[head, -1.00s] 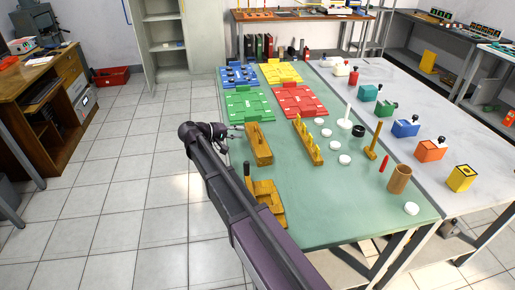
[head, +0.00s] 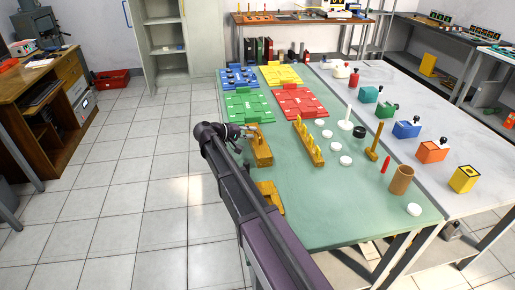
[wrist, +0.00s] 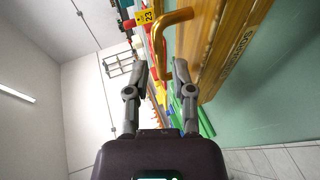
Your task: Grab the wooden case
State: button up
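The wooden case (head: 262,152) is a long brown box on the left edge of the green table. In the wrist view the case (wrist: 222,50) fills the upper right, with dark lettering on its side and a golden handle (wrist: 159,38) standing out towards my gripper. My gripper (head: 248,131) is at the case's far upper end in the head view. In the wrist view my gripper (wrist: 162,77) has its two fingers apart, with the handle just ahead of and between their tips. I cannot tell whether the right finger touches the handle. Nothing is held.
A wooden rack with yellow pegs (head: 308,141) stands right of the case. A wooden block (head: 270,195) lies nearer, partly behind my arm. Green (head: 250,105) and red (head: 299,102) boards lie beyond. The floor left of the table is clear.

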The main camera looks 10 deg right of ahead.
aim_at(257, 132)
jog(key=shift+b+x, duration=0.4)
jog(key=shift+x, duration=1.25)
jog(key=shift+c, duration=0.2)
grip_shut()
